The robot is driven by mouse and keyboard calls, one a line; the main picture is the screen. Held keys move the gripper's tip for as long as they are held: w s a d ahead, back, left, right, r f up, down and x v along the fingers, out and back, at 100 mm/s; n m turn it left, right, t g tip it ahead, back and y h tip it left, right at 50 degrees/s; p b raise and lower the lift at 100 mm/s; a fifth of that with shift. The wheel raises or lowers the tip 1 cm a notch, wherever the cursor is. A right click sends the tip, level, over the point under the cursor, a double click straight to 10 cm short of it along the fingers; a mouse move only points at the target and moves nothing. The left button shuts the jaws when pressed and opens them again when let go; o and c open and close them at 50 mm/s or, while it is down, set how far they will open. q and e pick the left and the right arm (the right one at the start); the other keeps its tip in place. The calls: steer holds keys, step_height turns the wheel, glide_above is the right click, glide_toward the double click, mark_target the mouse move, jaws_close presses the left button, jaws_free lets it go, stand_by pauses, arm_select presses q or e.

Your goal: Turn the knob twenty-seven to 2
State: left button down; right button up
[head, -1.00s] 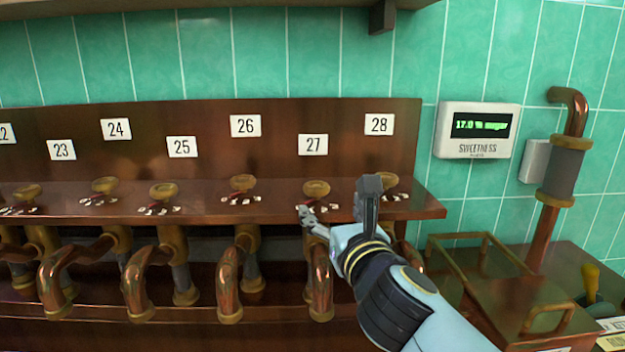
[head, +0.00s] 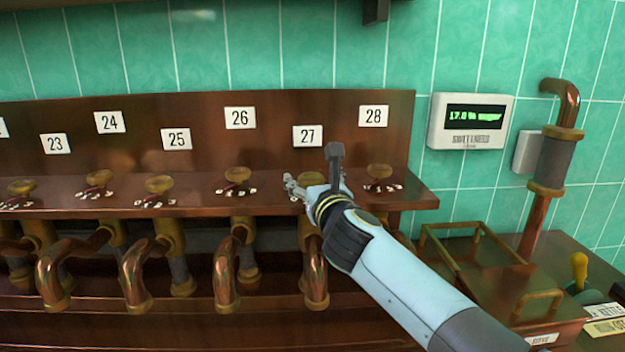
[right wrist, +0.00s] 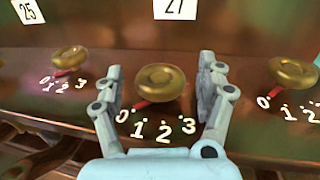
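Knob twenty-seven is a round brass knob (right wrist: 161,82) below the label 27 (head: 307,136); it also shows partly behind my gripper in the head view (head: 312,178). Its red pointer (right wrist: 141,104) points down-left at the 0 of a white scale (right wrist: 156,129) marked 0 to 3. My right gripper (right wrist: 163,84) is open, with one finger on each side of the knob. A gap shows between the left finger and the knob; the right finger is closer, and I cannot tell whether it touches. My left gripper is not in view.
Neighbouring knobs 26 (head: 237,174) and 28 (head: 379,171) stand on the same copper shelf, on either side. Copper spouts (head: 224,270) hang below. A sweetness display (head: 472,122) on the green tiled wall reads about 17.0.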

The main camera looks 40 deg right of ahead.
steer(key=c, duration=1.1)
steer(key=shift+s+d+r+n+t+y+p, duration=0.15)
steer(key=shift+n+t+y+p, duration=0.15)
steer(key=shift+n+y+p, duration=1.1)
steer(key=shift+y+p, duration=0.35)
steer(key=shift+y, duration=0.25)
steer(key=shift+d+n+y+p, duration=0.1)
steer(key=shift+n+y+p, duration=0.2)
steer(key=shift+n+y, duration=0.55)
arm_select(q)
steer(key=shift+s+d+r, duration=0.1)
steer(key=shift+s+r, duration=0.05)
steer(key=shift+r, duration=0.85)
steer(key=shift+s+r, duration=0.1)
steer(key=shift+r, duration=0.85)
arm_select(e)
steer(key=shift+n+y, duration=0.55)
steer(key=shift+y, duration=1.3)
